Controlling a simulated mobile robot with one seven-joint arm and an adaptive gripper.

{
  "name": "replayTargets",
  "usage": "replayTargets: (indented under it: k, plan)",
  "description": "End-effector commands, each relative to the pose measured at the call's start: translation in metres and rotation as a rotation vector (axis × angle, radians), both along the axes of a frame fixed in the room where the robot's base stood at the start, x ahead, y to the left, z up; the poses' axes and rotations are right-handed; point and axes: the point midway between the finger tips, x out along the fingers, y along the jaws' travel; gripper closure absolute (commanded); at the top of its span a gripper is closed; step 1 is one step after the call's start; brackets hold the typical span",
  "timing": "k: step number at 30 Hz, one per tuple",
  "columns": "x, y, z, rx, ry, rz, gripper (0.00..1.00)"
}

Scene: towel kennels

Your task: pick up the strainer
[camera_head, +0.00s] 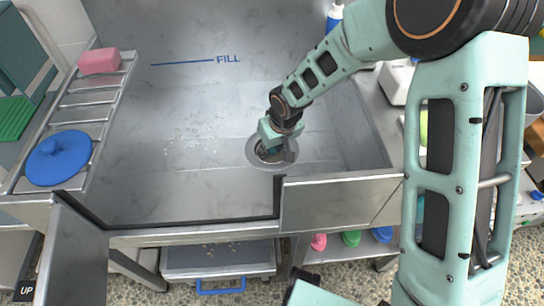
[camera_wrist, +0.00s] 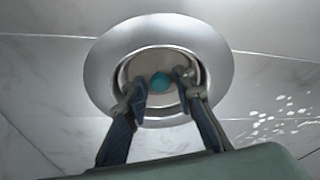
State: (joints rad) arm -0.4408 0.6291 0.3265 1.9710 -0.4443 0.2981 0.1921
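The strainer (camera_wrist: 161,82) shows in the wrist view as a round metal cup with a teal knob at its middle, inside the wide metal drain ring (camera_wrist: 104,68). In the head view the drain ring (camera_head: 254,157) lies in the floor of the steel tub, and the strainer is mostly hidden by my gripper. My gripper (camera_head: 273,153) points down over the drain. In the wrist view my gripper (camera_wrist: 161,88) is open, with one finger on each side of the teal knob and a gap to it. I cannot tell how deep the fingertips reach.
The steel tub (camera_head: 120,180) has raised walls around the drain, and its front opening is at the lower left. Small pale bits (camera_head: 190,140) lie on its floor. A rack (camera_head: 75,115) at left holds a pink sponge (camera_head: 98,62) and a blue lid (camera_head: 58,158).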

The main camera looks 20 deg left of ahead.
Motion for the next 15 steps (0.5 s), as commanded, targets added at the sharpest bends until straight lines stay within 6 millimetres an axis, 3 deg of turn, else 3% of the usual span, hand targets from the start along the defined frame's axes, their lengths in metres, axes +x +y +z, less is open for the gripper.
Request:
replayTargets:
  k: [2, 9, 15]
  plan:
    - [0.0, 0.0, 0.0009, 0.001, -0.001, 0.0, 0.76]
    - [-0.0001, 0.0001, 0.001, 0.001, -0.001, 0.0, 1.0]
    - [0.0001, 0.0002, 0.0013, 0.001, -0.001, 0.0, 1.0]
